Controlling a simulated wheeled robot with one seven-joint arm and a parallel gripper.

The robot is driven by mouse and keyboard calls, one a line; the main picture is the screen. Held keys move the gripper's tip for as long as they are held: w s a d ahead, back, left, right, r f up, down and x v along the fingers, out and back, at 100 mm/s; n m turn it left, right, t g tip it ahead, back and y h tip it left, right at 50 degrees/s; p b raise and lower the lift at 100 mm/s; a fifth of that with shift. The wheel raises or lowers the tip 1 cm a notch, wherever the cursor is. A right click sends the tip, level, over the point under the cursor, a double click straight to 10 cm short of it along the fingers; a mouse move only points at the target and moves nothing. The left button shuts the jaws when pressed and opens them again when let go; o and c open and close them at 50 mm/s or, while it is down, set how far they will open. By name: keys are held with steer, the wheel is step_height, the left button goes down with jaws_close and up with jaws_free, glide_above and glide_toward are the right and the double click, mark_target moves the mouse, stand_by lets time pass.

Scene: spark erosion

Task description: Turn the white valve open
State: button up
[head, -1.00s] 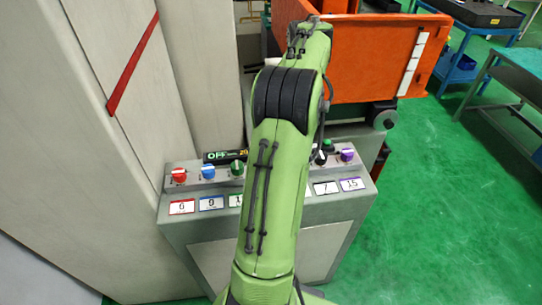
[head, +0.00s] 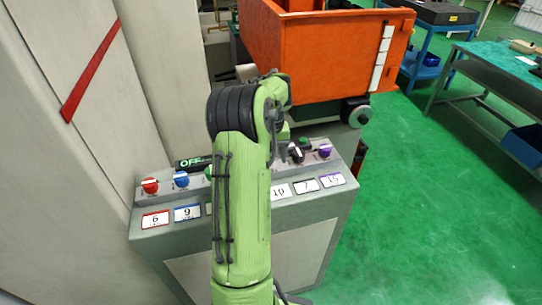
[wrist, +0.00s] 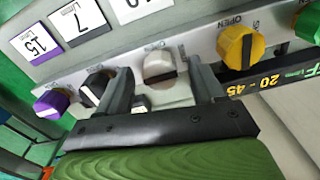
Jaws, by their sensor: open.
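The white valve (wrist: 160,66) is a pale knob on the sloped control panel (wrist: 195,43), near the middle of the wrist view. My gripper (wrist: 159,74) is open, with one finger to the left of the white valve and the other to its right. The knob shows between the fingertips; whether either finger touches it I cannot tell. In the head view my arm hides the white valve and most of my gripper.
A black knob (wrist: 96,86) and purple knob (wrist: 52,103) lie left of the gripper, a yellow knob (wrist: 240,47) right, close to the fingers. An orange cart (head: 325,55) stands behind the panel.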

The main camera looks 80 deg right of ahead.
steer(key=c, duration=1.1)
steer(key=shift+o, duration=0.2)
steer(key=shift+n, duration=0.3)
steer(key=n, duration=0.3)
steer(key=shift+n+p, duration=0.3)
steer(key=n, duration=0.4)
steer(key=shift+n, duration=0.3)
steer(key=n, duration=0.4)
steer(key=shift+d+b, duration=0.1)
steer(key=shift+b, duration=0.25)
steer(key=shift+n+b, duration=0.5)
steer(key=shift+n, duration=2)
steer(key=shift+r, duration=0.1)
